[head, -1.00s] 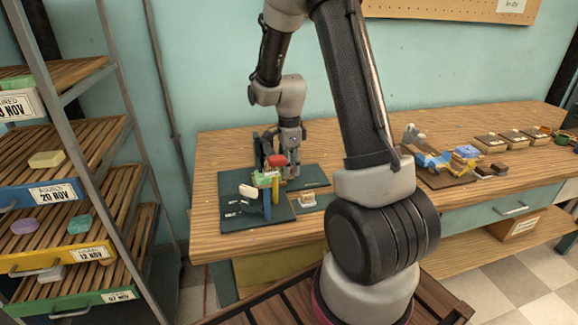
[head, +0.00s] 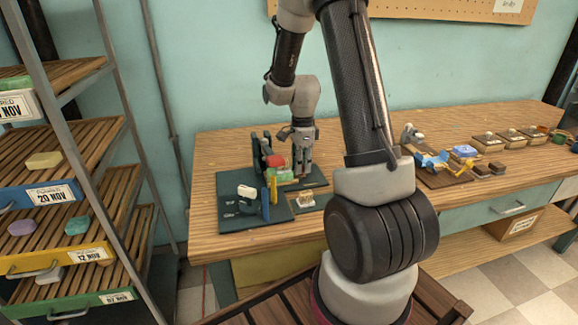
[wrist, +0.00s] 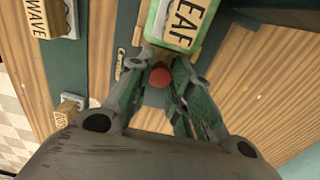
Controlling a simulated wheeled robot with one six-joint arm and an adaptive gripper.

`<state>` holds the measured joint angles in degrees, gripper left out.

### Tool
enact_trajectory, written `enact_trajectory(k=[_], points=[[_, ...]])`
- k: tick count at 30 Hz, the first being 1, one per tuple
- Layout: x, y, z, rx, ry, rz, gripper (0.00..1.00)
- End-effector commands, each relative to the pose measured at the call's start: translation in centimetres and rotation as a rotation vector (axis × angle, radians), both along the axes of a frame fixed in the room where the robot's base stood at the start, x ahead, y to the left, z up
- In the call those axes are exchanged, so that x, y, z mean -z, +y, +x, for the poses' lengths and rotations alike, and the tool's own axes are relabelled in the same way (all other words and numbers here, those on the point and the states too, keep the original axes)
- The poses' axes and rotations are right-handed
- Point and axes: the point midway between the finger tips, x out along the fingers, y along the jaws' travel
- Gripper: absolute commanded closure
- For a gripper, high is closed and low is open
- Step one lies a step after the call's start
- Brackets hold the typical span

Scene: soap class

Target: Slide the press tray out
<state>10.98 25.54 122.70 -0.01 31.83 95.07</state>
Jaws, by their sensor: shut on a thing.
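The press (head: 258,150) is a dark green frame with a red top on a green base, at the left of the bench. Its tray (head: 283,177) carries a green and yellow piece and sticks out to the right of the frame. In the wrist view this green piece (wrist: 178,24) bears a "LEAF" plate. My gripper (head: 302,174) points down at the tray's right end. In the wrist view my gripper (wrist: 160,82) is shut on a round red knob (wrist: 160,76), just short of the LEAF piece. The far side of the knob is hidden.
A curing rack (head: 62,195) stands left.

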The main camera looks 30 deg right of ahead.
Motion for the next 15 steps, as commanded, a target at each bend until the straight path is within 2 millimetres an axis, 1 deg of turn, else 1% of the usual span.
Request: enact_trajectory(k=[1,3,6,10,15], points=[[0.0,-1.6,-0.4,0.009,-0.003,-0.001,1.00],[-0.1,-3.5,-0.9,0.008,-0.003,-0.001,1.00],[-0.1,-5.7,-1.6,0.006,-0.003,-0.001,1.00],[-0.1,-7.3,-2.0,0.002,-0.003,-0.001,1.00],[-0.1,-7.7,-2.1,0.000,-0.003,-0.002,1.00]])
